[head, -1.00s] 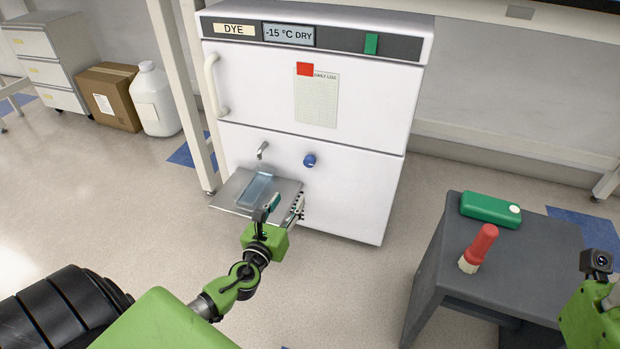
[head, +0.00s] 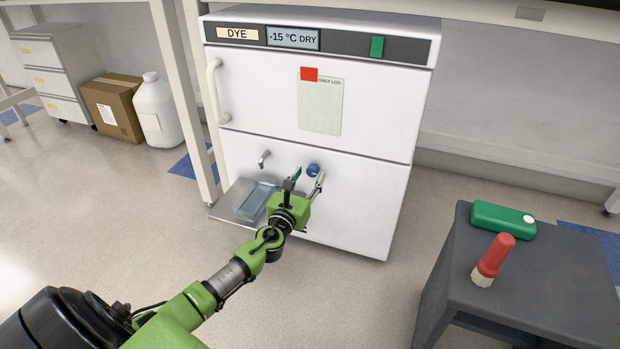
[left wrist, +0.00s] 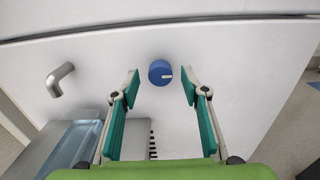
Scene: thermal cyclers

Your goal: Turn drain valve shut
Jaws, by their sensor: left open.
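The drain valve is a round blue knob (head: 313,169) on the lower white front of the freezer (head: 352,195). In the left wrist view the knob (left wrist: 160,72) has a white mark pointing to the right. My left gripper (head: 307,178) is open, just in front of the knob. In the left wrist view its teal-padded fingers (left wrist: 160,88) stand on either side of the knob, with gaps and no visible contact. A metal drain spout (head: 264,159) sticks out left of the knob; it also shows in the left wrist view (left wrist: 60,79). My right gripper is out of view.
A metal shelf (head: 226,211) with a clear bluish tray (head: 256,201) sits below the spout. A grey stand (head: 540,262) at right holds a red-handled brush (head: 493,258) and a green case (head: 503,218). A table leg (head: 184,105) stands left of the freezer.

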